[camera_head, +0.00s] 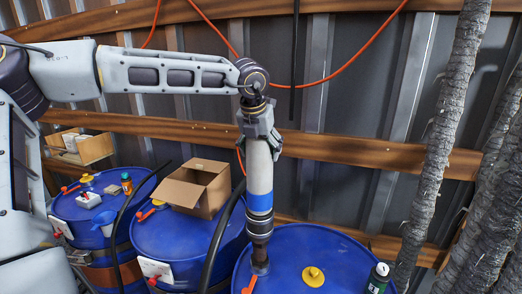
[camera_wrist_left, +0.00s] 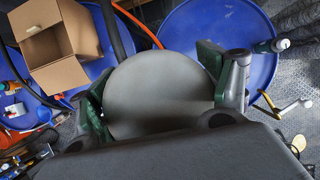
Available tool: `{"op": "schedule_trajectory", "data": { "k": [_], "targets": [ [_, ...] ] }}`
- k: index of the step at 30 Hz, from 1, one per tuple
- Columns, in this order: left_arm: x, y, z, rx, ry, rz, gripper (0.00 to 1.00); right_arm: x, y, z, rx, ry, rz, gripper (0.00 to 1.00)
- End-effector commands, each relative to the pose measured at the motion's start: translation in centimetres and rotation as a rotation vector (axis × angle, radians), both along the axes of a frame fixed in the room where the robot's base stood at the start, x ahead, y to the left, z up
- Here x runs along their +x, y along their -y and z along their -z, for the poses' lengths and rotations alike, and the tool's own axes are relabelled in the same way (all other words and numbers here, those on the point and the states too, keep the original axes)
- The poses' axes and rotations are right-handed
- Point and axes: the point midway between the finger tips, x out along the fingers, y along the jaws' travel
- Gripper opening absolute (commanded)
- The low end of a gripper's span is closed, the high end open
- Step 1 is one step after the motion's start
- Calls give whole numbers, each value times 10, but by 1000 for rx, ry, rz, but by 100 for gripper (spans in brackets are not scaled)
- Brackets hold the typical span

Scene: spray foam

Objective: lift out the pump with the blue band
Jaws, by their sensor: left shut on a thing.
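The pump with the blue band (camera_head: 259,172) is a pale grey cylinder with a blue ring low on its body and a dark lower part. It stands about upright over the top of the right blue drum (camera_head: 318,250). Its lower end meets the drum top in the picture; I cannot tell whether it is in the opening or clear of it. My left gripper (camera_head: 258,132) is shut on the pump's upper end from above. In the left wrist view the pump's rounded grey top (camera_wrist_left: 158,85) fills the space between the fingers. My right gripper is not in view.
An open cardboard box (camera_head: 196,187) stands on the middle drum (camera_head: 180,240). A left drum (camera_head: 85,212) carries small items and a blue funnel (camera_head: 104,220).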

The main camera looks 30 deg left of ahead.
Motion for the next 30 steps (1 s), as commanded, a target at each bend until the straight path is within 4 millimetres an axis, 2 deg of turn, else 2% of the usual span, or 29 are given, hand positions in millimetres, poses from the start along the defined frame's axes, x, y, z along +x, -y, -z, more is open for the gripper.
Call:
{"op": "schedule_trajectory", "data": {
  "k": [1, 9, 22, 30],
  "targets": [
    [-1, 0, 3, 0, -7, -1, 37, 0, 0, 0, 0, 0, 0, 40],
    [-1, -1, 5, 0, -11, -1, 4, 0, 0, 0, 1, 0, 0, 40],
    [-1, 0, 1, 1, -9, -1, 1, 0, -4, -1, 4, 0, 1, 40],
    [-1, -1, -9, 1, -10, -2, 0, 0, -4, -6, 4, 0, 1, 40]
  ]
}}
